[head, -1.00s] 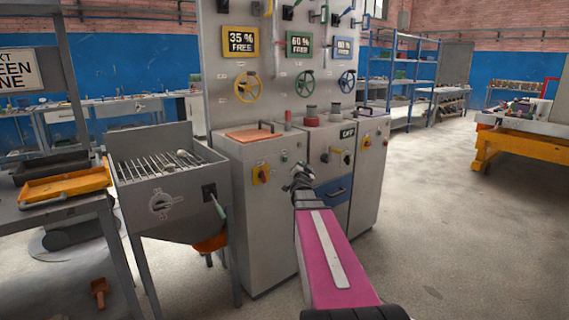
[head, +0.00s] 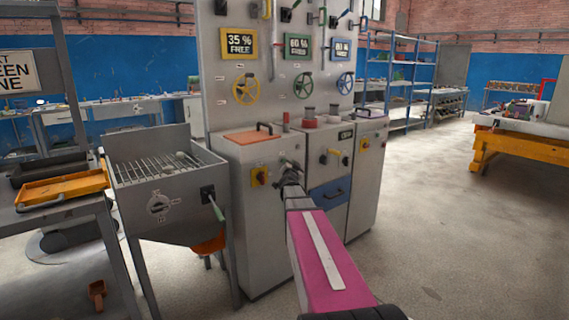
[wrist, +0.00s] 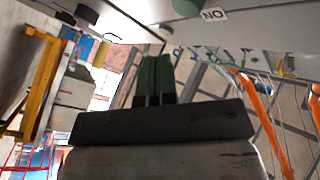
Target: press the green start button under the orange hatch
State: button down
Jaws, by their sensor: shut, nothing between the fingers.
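The orange hatch (head: 252,137) lies shut on top of the left grey cabinet (head: 262,225), with a dark handle at its back right. My gripper (head: 287,163) is shut and empty in front of this cabinet's upper right front, below hatch level. In the wrist view my gripper (wrist: 155,60) shows dark green fingers together. A green round part (wrist: 187,6) beside a "NO" label (wrist: 213,14) shows just beyond them; whether I touch the panel is unclear.
A blue drawer (head: 328,194) is to the right. A grey hopper (head: 165,195) with a green-handled lever stands close on the left. Open floor lies to the right.

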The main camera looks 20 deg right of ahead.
jog(key=shift+w+a, duration=0.2)
jog(key=shift+w, duration=0.4)
jog(key=shift+w+a, duration=0.2)
jog(key=shift+w, duration=0.35)
jog(key=shift+w, duration=0.1)
dwell(1.2)
jog(key=shift+w+a, duration=0.15)
jog(key=shift+w, duration=0.15)
jog(key=shift+w+a, duration=0.15)
jog(key=shift+w, duration=0.3)
dwell(0.8)
dwell(0.3)
jog(key=shift+s+d, duration=0.3)
jog(key=shift+s, duration=0.55)
jog(key=s, duration=0.1)
jog(key=s+d, duration=0.1)
jog(key=s, duration=0.2)
jog(key=shift+s+d, duration=0.35)
